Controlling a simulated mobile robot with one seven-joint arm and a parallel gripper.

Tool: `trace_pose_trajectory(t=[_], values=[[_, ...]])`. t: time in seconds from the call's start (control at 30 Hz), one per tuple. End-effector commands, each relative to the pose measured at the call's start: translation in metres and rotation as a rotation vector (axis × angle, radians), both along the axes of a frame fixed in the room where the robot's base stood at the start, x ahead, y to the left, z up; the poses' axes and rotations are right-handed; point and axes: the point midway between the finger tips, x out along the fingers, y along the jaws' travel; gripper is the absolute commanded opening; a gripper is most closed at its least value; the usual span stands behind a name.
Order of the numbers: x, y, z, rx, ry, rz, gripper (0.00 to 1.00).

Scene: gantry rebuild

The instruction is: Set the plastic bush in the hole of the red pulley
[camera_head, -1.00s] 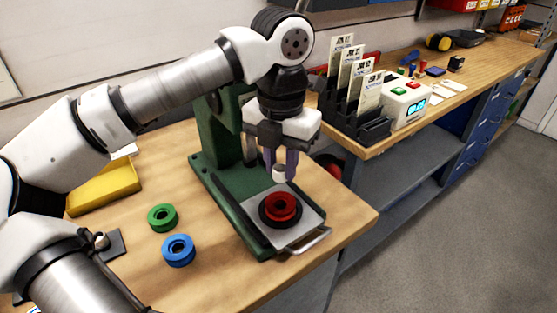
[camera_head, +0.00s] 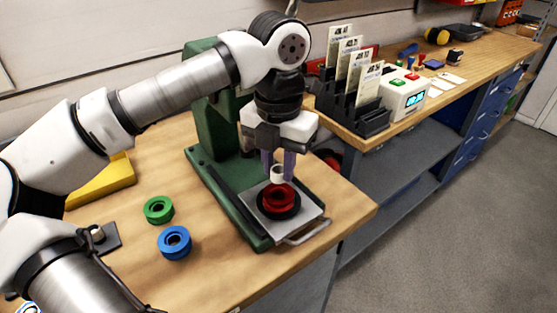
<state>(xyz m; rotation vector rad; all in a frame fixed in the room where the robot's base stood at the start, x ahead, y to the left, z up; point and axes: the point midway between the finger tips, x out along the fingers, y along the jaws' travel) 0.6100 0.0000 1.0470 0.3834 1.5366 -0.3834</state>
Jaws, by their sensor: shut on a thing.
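The red pulley (camera_head: 279,207) lies flat in a black round holder on a grey plate (camera_head: 306,222) at the foot of a green press (camera_head: 217,190). My gripper (camera_head: 278,170) points down just above the pulley, shut on the white plastic bush (camera_head: 278,174). The bush overlaps the far part of the red pulley in this view. Its lower end looks close to the pulley's top, and I cannot tell whether it touches.
A green pulley (camera_head: 159,210) and a blue pulley (camera_head: 174,243) lie on the bench to the left. A yellow tray (camera_head: 103,182) is at the far left. A black card rack (camera_head: 352,115) and a white box with buttons (camera_head: 405,94) stand on the back bench.

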Motion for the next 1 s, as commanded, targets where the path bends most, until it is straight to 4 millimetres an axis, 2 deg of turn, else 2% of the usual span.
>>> trace_pose_trajectory(t=[1.0], values=[[0.000,0.000,-0.032,0.000,-0.001,0.000,0.04]])
